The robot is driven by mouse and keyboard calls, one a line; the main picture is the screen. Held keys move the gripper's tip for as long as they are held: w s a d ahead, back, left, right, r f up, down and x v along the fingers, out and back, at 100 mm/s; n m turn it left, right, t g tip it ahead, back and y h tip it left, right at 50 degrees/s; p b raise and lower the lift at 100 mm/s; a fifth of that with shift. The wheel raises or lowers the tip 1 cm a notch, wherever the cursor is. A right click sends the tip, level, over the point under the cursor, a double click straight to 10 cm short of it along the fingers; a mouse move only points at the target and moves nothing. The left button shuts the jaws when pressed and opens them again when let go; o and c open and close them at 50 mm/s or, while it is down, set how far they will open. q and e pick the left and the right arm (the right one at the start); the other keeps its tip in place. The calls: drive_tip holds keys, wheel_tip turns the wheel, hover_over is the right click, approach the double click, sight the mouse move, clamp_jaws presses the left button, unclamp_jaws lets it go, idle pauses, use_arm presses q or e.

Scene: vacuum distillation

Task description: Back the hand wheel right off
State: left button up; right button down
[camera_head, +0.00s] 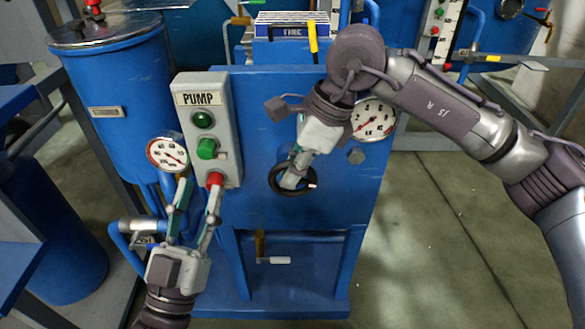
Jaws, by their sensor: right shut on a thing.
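The hand wheel (273,184) is a dark ring on the front of the blue machine, right of the pump box and below the right gauge. My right gripper (293,177) reaches down to it from the upper right and is shut on it, covering much of its middle and upper rim. My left gripper (201,184) is below the pump box with its two fingers spread and nothing between them. Its right fingertip overlaps the red button (215,179) in the picture; I cannot tell if it touches.
The grey PUMP box (224,120) carries a green lamp (203,119) and a green knob (206,148). One gauge (167,153) is left of the box, another (374,120) right of my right wrist. A blue tank (120,110) stands left. The floor at right is open.

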use_arm(q)
wheel_tip(320, 180, down, 9)
drive_tip(key=w+g+y+p, duration=0.2)
drive_tip(key=g+p, duration=0.1)
drive_tip(key=g, duration=0.3)
use_arm(e)
drive_tip(key=h, duration=0.2)
drive_tip(key=shift+a+r+h, duration=0.2)
drive_tip(key=shift+a+h, duration=0.1)
drive_tip(key=shift+a+f+h+p, duration=0.1)
drive_tip(key=shift+a+h+p, duration=0.1)
drive_tip(key=shift+h+p, duration=0.7)
drive_tip(key=shift+a+f+h+p, duration=0.1)
drive_tip(key=shift+f+h+p, duration=0.15)
drive_tip(key=shift+h, duration=0.85)
use_arm(q)
drive_tip(key=s+a+f+g+y, duration=0.2)
drive_tip(key=s+a+f+g, duration=0.2)
drive_tip(key=f, duration=0.7)
drive_tip(key=shift+s+a+f+n+g+y, duration=0.15)
drive_tip(key=shift+s+f+n+g+y, duration=0.2)
drive_tip(key=shift+s+g, duration=1.45)
drive_tip(key=shift+w+g, duration=0.6)
drive_tip(key=shift+w, duration=0.05)
use_arm(e)
drive_tip(key=c, duration=1.2)
unclamp_jaws()
drive_tip(key=shift+o, duration=0.2)
use_arm(q)
drive_tip(key=shift+r, duration=0.1)
